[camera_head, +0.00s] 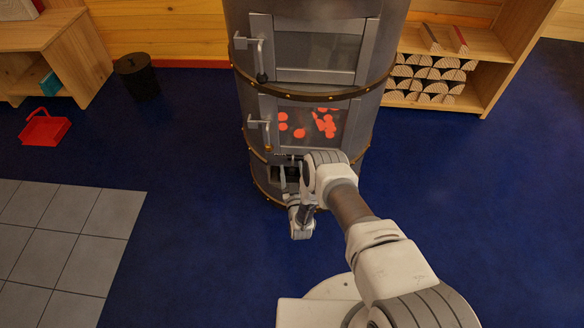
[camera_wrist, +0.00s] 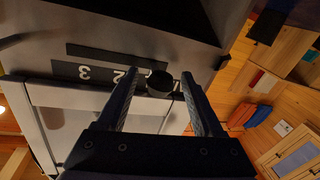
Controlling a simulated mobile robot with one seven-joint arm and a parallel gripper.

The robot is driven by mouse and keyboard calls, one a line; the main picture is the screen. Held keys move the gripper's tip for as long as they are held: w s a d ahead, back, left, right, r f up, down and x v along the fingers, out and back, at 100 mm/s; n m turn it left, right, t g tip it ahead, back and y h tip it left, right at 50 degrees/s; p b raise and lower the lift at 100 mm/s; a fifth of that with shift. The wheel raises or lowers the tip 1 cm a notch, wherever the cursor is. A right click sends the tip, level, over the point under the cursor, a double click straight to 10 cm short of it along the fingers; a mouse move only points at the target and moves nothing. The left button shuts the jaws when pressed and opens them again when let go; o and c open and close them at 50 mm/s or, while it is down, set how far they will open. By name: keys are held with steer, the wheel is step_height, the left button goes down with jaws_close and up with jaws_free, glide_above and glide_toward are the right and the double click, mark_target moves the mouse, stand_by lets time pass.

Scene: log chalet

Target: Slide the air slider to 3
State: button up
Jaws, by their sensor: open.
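The stove (camera_head: 385,60) is a tall grey cylinder with two glazed doors. Its air slider is low on the front, mostly hidden by my arm in the head view. My gripper (camera_wrist: 159,77) is open around the knob; contact cannot be told.
The lower stove door (camera_head: 335,128) has a handle (camera_head: 262,132) just above my arm, with red embers behind its glass. A wood rack (camera_head: 488,75) stands right, a black bucket (camera_head: 138,77) and red pan (camera_head: 45,128) left. The blue floor (camera_head: 480,200) is clear at right.

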jaws_close()
stand_by(0.4)
stand_by(1.1)
